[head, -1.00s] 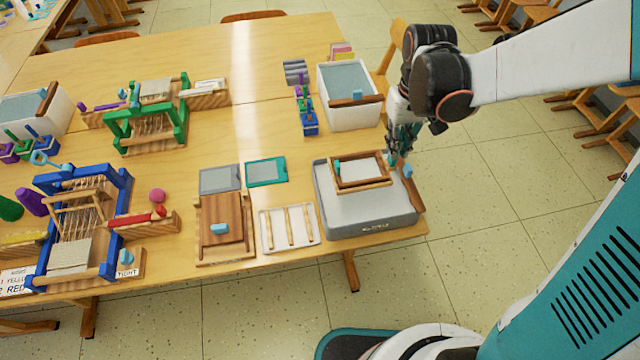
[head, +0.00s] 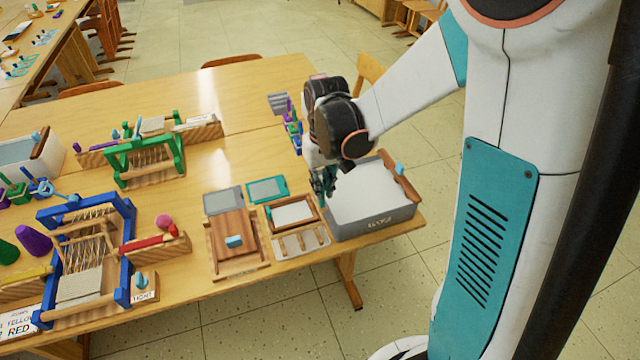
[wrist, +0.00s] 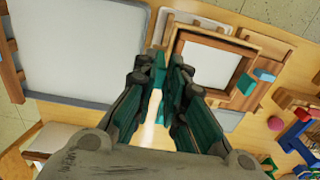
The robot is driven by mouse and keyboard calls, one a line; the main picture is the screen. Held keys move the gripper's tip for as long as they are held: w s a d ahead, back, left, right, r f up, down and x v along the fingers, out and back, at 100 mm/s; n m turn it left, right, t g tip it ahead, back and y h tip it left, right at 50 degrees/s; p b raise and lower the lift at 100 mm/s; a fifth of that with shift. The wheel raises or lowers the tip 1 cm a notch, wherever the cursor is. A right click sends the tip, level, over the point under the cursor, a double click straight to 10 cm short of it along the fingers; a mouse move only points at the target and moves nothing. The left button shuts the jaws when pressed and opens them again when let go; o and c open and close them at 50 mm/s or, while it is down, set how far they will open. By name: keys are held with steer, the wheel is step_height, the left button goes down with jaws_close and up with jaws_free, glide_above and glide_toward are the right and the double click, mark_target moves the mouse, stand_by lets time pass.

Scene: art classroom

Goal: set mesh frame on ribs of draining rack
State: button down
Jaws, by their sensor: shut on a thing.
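The mesh frame (head: 314,216), a wooden rectangle with a pale mesh panel and a small teal tab, is held in my gripper. My gripper (head: 325,185) is shut on the frame's right side, beside the tub. In the wrist view the frame (wrist: 226,94) lies to the right of my fingers (wrist: 168,85). The draining rack (head: 290,252), a white tray with wooden ribs, sits near the table's front edge. The frame is over or just behind the rack's far part, partly hiding it. I cannot tell whether they touch.
The grey tub (head: 375,228) with pale contents stands right of the rack. A wooden board (head: 226,222) with a blue block lies left of it. A grey sheet (head: 222,200) and a teal-edged screen (head: 267,189) lie behind. Looms fill the left of the table.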

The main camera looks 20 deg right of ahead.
mark_target(322, 206)
steer(key=shift+f+b, duration=1.4)
steer(key=shift+f, duration=0.7)
steer(key=shift+f+b, duration=0.4)
steer(key=shift+b, duration=0.05)
steer(key=shift+f, duration=0.2)
steer(key=shift+f+b, duration=0.1)
steer(key=shift+b, duration=0.25)
stand_by(0.3)
steer(key=shift+f+b, duration=0.3)
steer(key=shift+f, duration=0.05)
steer(key=shift+f+b, duration=0.55)
steer(key=shift+f, duration=0.05)
stand_by(1.0)
stand_by(0.3)
steer(key=c, duration=1.6)
jaws_free()
steer(key=shift+o, duration=0.2)
